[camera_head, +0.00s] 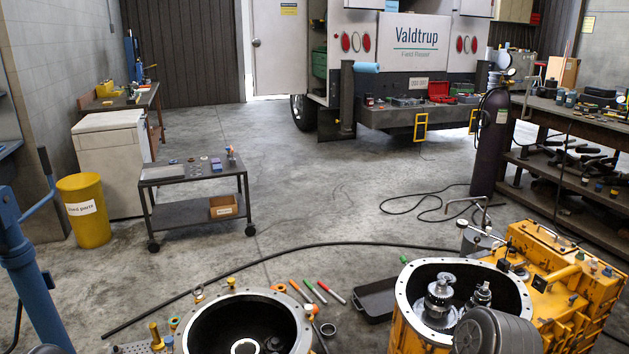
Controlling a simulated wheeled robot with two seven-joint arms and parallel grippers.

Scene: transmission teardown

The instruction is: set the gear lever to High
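The yellow transmission case (558,290) stands at the lower right, with its round open end showing gears (439,298) and shafts inside. A short yellow rod-like part (563,273) lies along its top; I cannot tell whether it is the gear lever. A bent silver rod (482,212) rises at the case's back left. No High or Low marking is readable, so the lever's setting cannot be told. A dark grey rounded part at the bottom edge hides some of the case's front. Neither of my grippers is in view.
An open round housing (248,326) stands at the bottom centre. A dark gas cylinder (490,145) and workbench (572,185) stand behind right. A cart (196,175) stands left; the middle floor is mostly clear.

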